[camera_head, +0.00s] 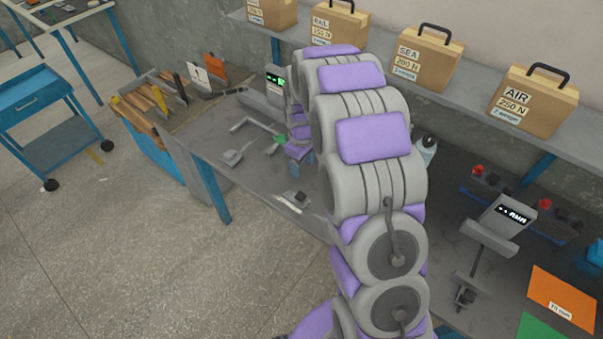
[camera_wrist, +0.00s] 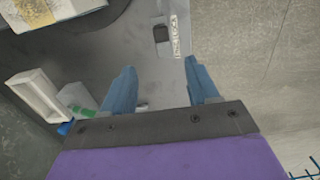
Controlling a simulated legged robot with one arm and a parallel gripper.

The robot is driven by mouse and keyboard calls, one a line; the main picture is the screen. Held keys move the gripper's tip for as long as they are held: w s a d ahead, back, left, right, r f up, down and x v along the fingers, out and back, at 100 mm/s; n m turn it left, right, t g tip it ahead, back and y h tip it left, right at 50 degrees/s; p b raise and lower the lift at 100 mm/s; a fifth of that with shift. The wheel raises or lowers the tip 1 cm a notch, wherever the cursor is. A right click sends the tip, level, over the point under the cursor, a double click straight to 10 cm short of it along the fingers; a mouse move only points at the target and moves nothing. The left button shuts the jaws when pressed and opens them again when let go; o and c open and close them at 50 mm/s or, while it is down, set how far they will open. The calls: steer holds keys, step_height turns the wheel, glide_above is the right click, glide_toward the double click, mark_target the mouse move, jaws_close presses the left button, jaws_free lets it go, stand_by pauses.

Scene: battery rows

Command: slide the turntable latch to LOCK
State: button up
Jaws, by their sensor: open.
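The turntable latch appears to be the small dark block (camera_wrist: 160,33) on a grey plate near the bench edge, beside a white lettered strip (camera_wrist: 174,37). I cannot read the lettering surely. In the head view the dark block (camera_head: 300,197) sits at the bench's front edge. My gripper (camera_wrist: 159,68) is open and empty, its two blue fingers apart, with the latch beyond the fingertips and between their lines in the picture. In the head view my gripper (camera_head: 303,157) is partly hidden by my arm. I see no contact with the latch.
A grey bracket (camera_wrist: 37,96) and a green piece (camera_wrist: 82,112) lie left in the wrist view. The bench (camera_head: 215,150) holds a small display box (camera_head: 276,78). Cases such as AIR (camera_head: 533,103) stand on the shelf. Open floor lies in front.

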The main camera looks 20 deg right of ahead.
steer(key=shift+r, duration=1.05)
